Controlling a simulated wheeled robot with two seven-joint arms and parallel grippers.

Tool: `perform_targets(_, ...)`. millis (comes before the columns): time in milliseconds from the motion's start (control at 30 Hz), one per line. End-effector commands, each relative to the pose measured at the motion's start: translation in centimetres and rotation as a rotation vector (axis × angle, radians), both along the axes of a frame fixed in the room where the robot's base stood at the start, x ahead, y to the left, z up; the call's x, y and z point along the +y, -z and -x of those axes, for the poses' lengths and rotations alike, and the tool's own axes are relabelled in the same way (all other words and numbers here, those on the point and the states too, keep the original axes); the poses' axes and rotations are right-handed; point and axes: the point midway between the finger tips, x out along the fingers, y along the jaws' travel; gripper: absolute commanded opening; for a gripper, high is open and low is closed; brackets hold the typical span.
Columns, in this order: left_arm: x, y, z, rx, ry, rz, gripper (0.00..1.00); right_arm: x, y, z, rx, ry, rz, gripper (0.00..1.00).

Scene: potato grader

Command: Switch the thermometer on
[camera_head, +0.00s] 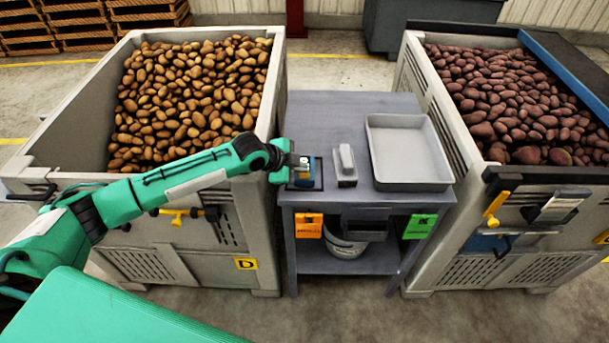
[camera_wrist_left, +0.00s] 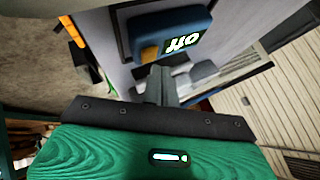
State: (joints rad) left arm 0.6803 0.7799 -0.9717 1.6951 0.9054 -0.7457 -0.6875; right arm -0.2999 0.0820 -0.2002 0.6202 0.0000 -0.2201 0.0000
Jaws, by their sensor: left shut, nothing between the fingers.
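The thermometer (camera_head: 303,177) is a small blue device on a dark mat (camera_head: 318,180) at the table's left front corner. In the left wrist view the thermometer (camera_wrist_left: 160,22) shows a display (camera_wrist_left: 187,42) reading "OFF" and an orange button (camera_wrist_left: 149,54) beside it. My left gripper (camera_head: 293,164) is at the thermometer, shut and empty, and partly covers it in the head view. In the left wrist view the shut fingertips (camera_wrist_left: 160,74) lie close to the orange button; I cannot tell whether they touch it. My right gripper is not in view.
The grey table (camera_head: 315,115) also holds a small grey object (camera_head: 345,166) and an empty grey tray (camera_head: 408,152). Potato crates stand left (camera_head: 275,95) and right (camera_head: 405,75). Orange (camera_head: 309,226) and green (camera_head: 420,227) tags hang in front, with a bucket (camera_head: 343,246) below.

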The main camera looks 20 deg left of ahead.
Motion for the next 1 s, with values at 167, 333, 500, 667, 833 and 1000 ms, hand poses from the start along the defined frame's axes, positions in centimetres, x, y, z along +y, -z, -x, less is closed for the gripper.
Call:
perform_targets(167, 0.0, 0.0, 0.0, 0.0, 0.0, 0.0, 0.0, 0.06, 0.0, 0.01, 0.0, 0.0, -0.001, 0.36)
perform_targets(333, 0.0, 0.0, 0.0, 0.0, 0.0, 0.0, 0.0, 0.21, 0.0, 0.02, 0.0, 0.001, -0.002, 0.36)
perform_targets(500, -0.02, 0.32, 0.02, 0.0, 0.0, 0.0, 0.0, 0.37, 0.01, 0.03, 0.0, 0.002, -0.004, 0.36)
perform_targets(667, -0.02, 0.83, 0.01, 0.0, 0.0, 0.0, 0.0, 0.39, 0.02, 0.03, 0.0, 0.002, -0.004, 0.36)
perform_targets(833, -0.01, 0.88, 0.0, 0.0, 0.0, 0.0, 0.0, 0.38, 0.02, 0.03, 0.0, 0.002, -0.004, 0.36)
perform_targets(1000, -0.01, 0.91, 0.01, 0.0, 0.0, 0.0, 0.0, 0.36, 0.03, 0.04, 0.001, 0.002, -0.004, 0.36)
